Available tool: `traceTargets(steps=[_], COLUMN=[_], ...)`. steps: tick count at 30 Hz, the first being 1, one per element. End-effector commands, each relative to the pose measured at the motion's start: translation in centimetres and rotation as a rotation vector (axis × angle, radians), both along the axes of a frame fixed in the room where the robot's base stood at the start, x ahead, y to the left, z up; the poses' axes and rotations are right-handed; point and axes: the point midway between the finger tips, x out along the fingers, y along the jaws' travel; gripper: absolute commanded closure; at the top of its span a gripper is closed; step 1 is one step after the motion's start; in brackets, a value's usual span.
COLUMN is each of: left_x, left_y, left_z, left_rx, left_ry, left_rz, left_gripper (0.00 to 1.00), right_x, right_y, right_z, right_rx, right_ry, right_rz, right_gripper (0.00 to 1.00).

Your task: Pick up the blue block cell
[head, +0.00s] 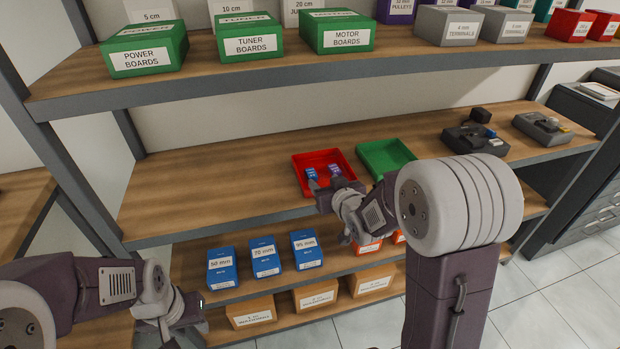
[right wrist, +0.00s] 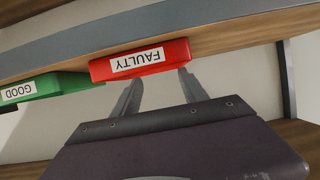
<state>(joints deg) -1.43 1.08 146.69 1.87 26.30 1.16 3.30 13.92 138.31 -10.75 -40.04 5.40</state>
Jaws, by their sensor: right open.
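A small blue block cell (head: 311,174) lies in the left part of the red tray (head: 345,161) on the middle shelf. A purple block (head: 334,169) lies beside it to the right. My right gripper (head: 325,184) is open, with its fingers at the front of the red tray close to the blocks. In the right wrist view its two fingers (right wrist: 159,88) are spread apart below the red tray (right wrist: 140,61), whose label reads FAULTY upside down. The blocks are hidden there. My left gripper (head: 190,312) is low at the left, away from the tray; its jaws are unclear.
A green tray (head: 385,155) stands right of the red one; its label reads GOOD in the right wrist view (right wrist: 45,88). The middle shelf's left is clear.

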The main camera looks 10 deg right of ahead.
Motion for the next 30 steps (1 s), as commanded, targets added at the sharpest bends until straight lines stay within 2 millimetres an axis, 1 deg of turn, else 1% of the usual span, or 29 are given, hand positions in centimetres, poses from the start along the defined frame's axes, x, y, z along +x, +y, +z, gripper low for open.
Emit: traceTargets(steps=[2, 6, 8, 14, 18, 21, 24, 29, 30], left_x=[0.0, 0.0, 0.0, 0.0, 0.0, 0.0, 0.0, 0.0, 0.0], left_y=[0.0, 0.0, 0.0, 0.0, 0.0, 0.0, 0.0, 0.0, 0.0], left_z=[0.1, 0.1, 0.1, 0.1, 0.3, 0.4, 0.4, 0.3, 0.3], left_rx=[0.0, 0.0, 0.0, 0.0, 0.0, 0.0, 0.0, 0.0, 0.0], left_ry=[0.0, 0.0, 0.0, 0.0, 0.0, 0.0, 0.0, 0.0, 0.0], left_rz=[0.0, 0.0, 0.0, 0.0, 0.0, 0.0, 0.0, 0.0, 0.0], left_gripper=[0.64, 0.64, 0.64, 0.64, 0.64, 0.64, 0.64, 0.64, 0.64], right_x=[0.4, 2.5, 3.2, 4.0, 6.3, 7.7, 8.3, 8.3, 8.3], right_y=[0.1, 0.2, 0.3, 0.4, 0.9, 1.0, 1.0, 1.0, 1.0], right_z=[-0.2, -1.0, -1.3, -1.6, -2.8, -3.3, -3.5, -3.5, -3.5], right_rx=[0.0, 0.0, 0.0, -0.001, 0.001, 0.0, 0.0, 0.0, 0.0], right_ry=[0.001, 0.001, 0.001, 0.0, 0.002, 0.001, 0.0, 0.0, 0.0], right_rz=[0.001, 0.001, 0.001, 0.001, 0.002, 0.001, 0.001, 0.001, 0.001], right_gripper=[0.49, 0.49, 0.49, 0.49, 0.49, 0.49, 0.49, 0.49, 0.55])
